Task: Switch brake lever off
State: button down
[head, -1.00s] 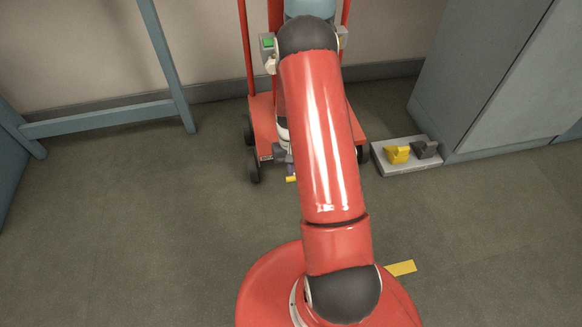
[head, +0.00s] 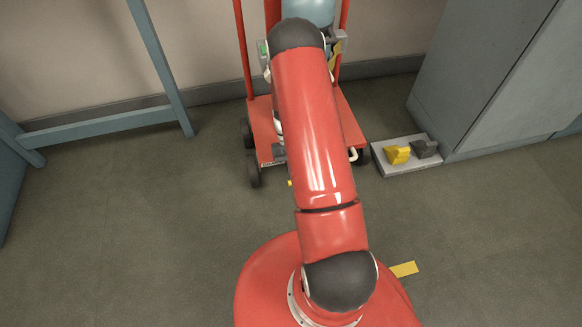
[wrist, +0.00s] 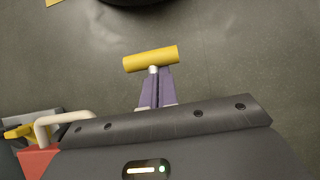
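The brake lever (wrist: 150,59) shows in the wrist view as a yellow crossbar on a short silver stem. My gripper (wrist: 155,83) has two purple fingers close together, with the stem right at their tips and the crossbar just beyond them. The fingers look closed around the stem, though the contact itself is partly hidden. In the head view, only a small yellow bit of the lever (head: 290,183) shows at the front of the red trolley (head: 266,134). My red arm covers the gripper and most of the trolley's front there.
A pale bent bar (wrist: 62,120) stands beside my gripper at the left of the wrist view. A grey block with yellow and black pedals (head: 403,155) lies right of the trolley, by a grey cabinet (head: 480,70). A blue frame (head: 100,123) stands left. The floor between is clear.

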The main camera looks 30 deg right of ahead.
jog(key=shift+w+r+p, duration=0.25)
jog(key=shift+r+p, duration=0.05)
jog(key=shift+r, duration=0.65)
jog(key=shift+s+f, duration=0.1)
dwell(0.8)
